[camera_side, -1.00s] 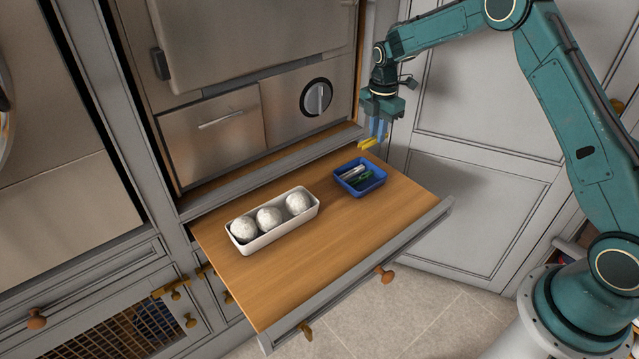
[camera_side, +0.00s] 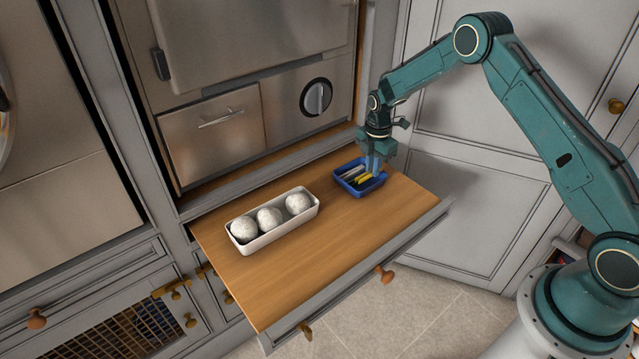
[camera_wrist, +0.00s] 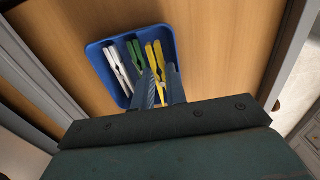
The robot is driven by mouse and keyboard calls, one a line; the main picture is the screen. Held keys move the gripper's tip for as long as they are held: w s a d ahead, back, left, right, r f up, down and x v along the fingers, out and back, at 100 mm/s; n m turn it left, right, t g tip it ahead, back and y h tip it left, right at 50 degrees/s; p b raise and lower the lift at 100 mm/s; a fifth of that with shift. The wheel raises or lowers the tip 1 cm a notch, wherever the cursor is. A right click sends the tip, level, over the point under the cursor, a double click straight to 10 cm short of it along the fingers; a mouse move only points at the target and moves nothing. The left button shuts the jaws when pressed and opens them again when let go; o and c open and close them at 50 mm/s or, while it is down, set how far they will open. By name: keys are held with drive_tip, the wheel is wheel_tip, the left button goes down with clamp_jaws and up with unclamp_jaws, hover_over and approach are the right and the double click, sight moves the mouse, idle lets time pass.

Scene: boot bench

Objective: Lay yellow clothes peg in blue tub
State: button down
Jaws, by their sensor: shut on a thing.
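The yellow clothes peg (camera_side: 363,179) is inside the blue tub (camera_side: 349,190), at its right part, between my gripper's fingers. It also shows in the wrist view (camera_wrist: 155,60), lying lengthwise beside a green peg (camera_wrist: 137,56) and a white peg (camera_wrist: 116,66). The blue tub's rim shows in the wrist view (camera_wrist: 95,57). My gripper (camera_side: 374,172) points down into the tub and is shut on the yellow peg; its fingers also show in the wrist view (camera_wrist: 160,88). The fingers hide part of the peg, and I cannot tell whether it touches the tub floor.
A white tray (camera_side: 272,238) with white balls (camera_side: 270,219) stands left of the tub on the wooden pull-out board (camera_side: 330,245). The board's front and right parts are clear. Metal cabinet fronts (camera_side: 215,133) rise behind, with a grey panel at the right (camera_side: 480,190).

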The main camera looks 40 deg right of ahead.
drive_tip(key=shift+f, duration=1.9)
drive_tip(key=shift+f, duration=0.1)
drive_tip(key=c, duration=1.7)
unclamp_jaws()
wheel_tip(320, 180, up, 12)
